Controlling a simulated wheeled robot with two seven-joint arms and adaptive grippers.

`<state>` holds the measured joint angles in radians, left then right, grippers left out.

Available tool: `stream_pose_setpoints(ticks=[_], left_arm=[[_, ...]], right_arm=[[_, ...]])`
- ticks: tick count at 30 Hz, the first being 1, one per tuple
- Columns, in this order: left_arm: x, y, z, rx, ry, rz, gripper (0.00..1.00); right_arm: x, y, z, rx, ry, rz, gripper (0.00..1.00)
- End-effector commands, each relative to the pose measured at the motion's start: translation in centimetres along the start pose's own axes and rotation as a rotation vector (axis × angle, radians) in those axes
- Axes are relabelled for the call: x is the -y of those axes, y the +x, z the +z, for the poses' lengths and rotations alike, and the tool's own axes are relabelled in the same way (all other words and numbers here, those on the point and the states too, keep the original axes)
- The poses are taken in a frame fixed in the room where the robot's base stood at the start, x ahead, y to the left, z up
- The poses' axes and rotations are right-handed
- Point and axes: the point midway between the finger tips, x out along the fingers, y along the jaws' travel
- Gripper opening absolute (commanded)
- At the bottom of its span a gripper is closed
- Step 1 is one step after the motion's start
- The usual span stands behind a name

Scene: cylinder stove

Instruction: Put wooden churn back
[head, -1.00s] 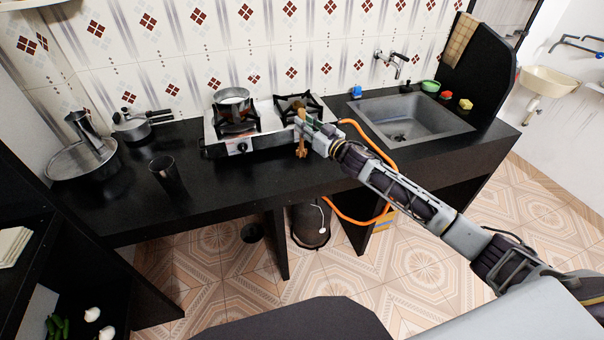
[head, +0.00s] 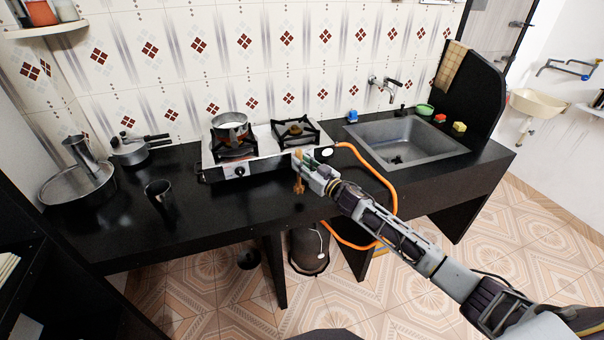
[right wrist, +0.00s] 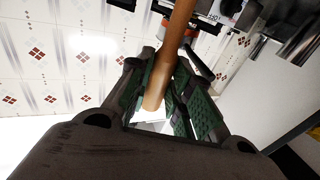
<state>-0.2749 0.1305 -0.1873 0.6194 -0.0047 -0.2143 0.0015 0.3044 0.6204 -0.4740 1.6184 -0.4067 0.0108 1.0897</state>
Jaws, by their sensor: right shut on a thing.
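The wooden churn (head: 299,184) is a thin brown wooden stick with a wider lower end. My right gripper (head: 304,165) is shut on it and holds it roughly upright at the front edge of the stove. In the right wrist view the churn's smooth handle (right wrist: 172,55) passes between the green-padded fingers (right wrist: 172,98). Part of the churn is hidden behind the fingers in the head view. My left gripper is out of view.
The stove (head: 205,160) carries a steel pot (head: 230,122) on its left burner. The sink (head: 440,143) and an orange hose (head: 392,190) are right. Counter front is clear.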

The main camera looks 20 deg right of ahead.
Motion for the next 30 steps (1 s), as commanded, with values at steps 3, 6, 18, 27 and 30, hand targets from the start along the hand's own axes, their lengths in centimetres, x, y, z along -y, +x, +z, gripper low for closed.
stream_pose_setpoints(ticks=[3, 6, 18, 27, 30], left_arm=[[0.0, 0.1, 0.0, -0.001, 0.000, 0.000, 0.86], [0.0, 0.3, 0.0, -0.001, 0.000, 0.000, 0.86], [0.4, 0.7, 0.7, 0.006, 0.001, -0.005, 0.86], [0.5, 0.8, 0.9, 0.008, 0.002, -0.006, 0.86], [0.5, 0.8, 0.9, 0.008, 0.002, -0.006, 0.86]], right_arm=[[0.0, 0.0, 0.6, 0.001, 0.002, 0.001, 0.00], [0.0, -0.1, 1.5, 0.002, 0.003, 0.001, 0.00], [0.0, -0.2, 3.8, 0.000, 0.001, 0.000, 0.00], [0.0, -0.2, 4.0, 0.001, 0.001, 0.000, 0.00], [0.0, -0.2, 4.1, 0.001, 0.001, 0.000, 0.26]])
